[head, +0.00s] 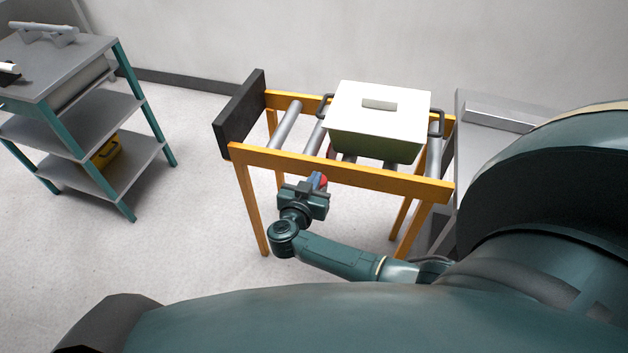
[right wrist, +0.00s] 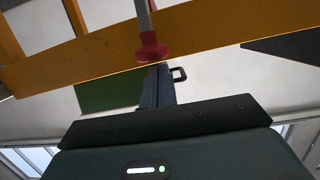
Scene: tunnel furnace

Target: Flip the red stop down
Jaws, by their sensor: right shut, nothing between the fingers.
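The red stop shows in the right wrist view as a red knob (right wrist: 152,48) on a grey rod, in front of the orange rail. In the head view a bit of red (head: 324,181) shows at the near rail, right by my fingertips, and another bit of red (head: 331,152) shows behind the rail beside the box. My right gripper (head: 317,181) is shut and empty, just on the near side of the rail. Its fingertips (right wrist: 158,72) are just below the knob in the right wrist view; I cannot tell if they touch it. My left gripper is not in view.
A white-topped green box (head: 350,97) with dark side handles sits on the rollers (head: 286,124) of the orange conveyor frame (head: 275,159). A black end plate (head: 239,113) closes its left end. A shelf cart (head: 80,105) stands at the left. Floor between is clear.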

